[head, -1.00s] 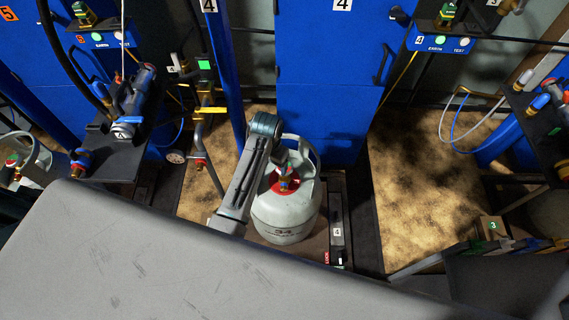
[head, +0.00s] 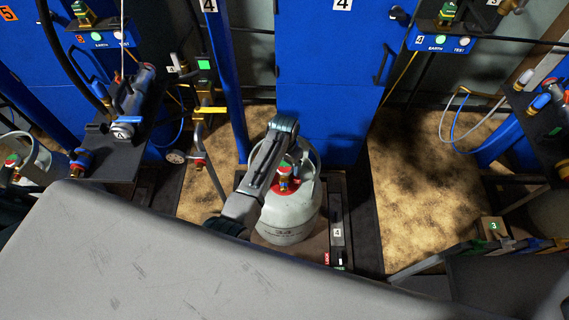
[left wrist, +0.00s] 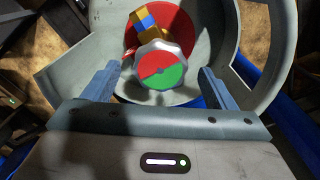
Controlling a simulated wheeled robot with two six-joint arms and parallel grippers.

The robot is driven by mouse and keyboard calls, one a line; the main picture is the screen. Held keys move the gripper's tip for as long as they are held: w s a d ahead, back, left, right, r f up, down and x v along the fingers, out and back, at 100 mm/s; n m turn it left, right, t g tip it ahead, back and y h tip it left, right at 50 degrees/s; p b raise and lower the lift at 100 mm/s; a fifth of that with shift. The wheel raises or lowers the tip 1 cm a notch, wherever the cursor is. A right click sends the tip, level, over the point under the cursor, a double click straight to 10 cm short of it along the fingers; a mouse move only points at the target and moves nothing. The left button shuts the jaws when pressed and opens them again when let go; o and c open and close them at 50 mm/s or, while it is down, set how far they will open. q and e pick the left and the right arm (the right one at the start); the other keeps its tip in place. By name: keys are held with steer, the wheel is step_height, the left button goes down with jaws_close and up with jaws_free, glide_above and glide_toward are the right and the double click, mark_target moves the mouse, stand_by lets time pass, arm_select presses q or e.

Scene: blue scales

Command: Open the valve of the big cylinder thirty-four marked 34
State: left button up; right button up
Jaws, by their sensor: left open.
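The big grey-white cylinder marked 34 (head: 284,228) stands upright below the blue panel, with a red disc around its valve. The valve (head: 284,184) is brass with red and blue parts. In the left wrist view its silver-rimmed handwheel (left wrist: 160,66) has a face that is half red, half green. My left gripper (left wrist: 158,82) is open, with one finger on each side of the handwheel and gaps on both sides. In the head view my left arm reaches over the cylinder's top and hides part of its collar. My right gripper is not in view.
The cylinder stands on a platform beside a dark strip with a label 4 (head: 337,233). The cylinder's collar (left wrist: 262,50) curves around the valve close to my gripper. Blue panels (head: 330,60) stand behind. A shelf holding a blue-grey device (head: 135,95) is at left.

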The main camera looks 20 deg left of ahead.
arm_select(q)
steer(key=shift+f, duration=0.45)
steer(key=shift+c, duration=0.5)
